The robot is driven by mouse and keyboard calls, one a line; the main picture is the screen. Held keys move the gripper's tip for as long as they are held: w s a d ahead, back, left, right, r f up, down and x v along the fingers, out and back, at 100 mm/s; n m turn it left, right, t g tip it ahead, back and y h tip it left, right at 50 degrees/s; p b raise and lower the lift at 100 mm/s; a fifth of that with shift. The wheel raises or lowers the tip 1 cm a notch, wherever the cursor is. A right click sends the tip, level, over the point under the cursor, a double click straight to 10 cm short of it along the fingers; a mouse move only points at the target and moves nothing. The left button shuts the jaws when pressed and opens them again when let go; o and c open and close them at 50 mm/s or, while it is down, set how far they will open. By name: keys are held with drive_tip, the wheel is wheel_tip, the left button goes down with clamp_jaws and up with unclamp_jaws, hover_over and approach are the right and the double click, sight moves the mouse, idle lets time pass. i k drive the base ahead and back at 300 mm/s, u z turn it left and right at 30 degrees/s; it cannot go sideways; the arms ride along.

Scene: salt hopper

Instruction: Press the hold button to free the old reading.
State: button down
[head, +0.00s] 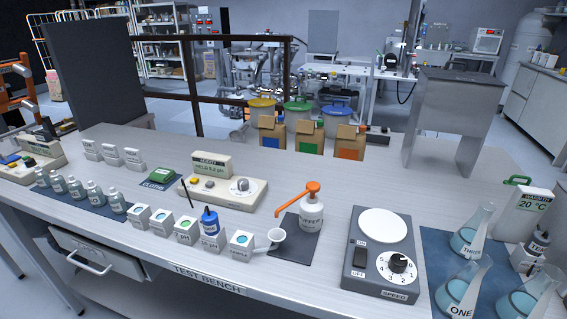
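The acidity meter (228,191) is a cream, low box lying on the test bench. Its raised display (211,165) is headed ACIDITY and appears to read HOLD 8.2 pH. On its top are a yellow button (194,181), a paler button (205,185) beside it and a round white dial (242,186). The lettering by the buttons is too small to read, so I cannot tell which is the hold button. A dark probe stick stands close to the meter's left end. My gripper is not in view.
In front of the meter stand several small labelled white blocks (159,220) and a blue bottle (210,220). An orange-topped pump bottle (311,212) is to the right, then a stirrer (384,258) and flasks (467,238). A green object (163,175) lies left of the meter.

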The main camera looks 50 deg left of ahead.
sight(210, 183)
drive_tip(key=u, duration=0.35)
drive_tip(key=k, duration=1.3)
drive_tip(key=u, duration=0.75)
drive_tip(key=i, duration=0.7)
drive_tip(key=u, duration=0.65)
drive_tip(key=i, duration=0.75)
drive_tip(key=u, duration=0.15)
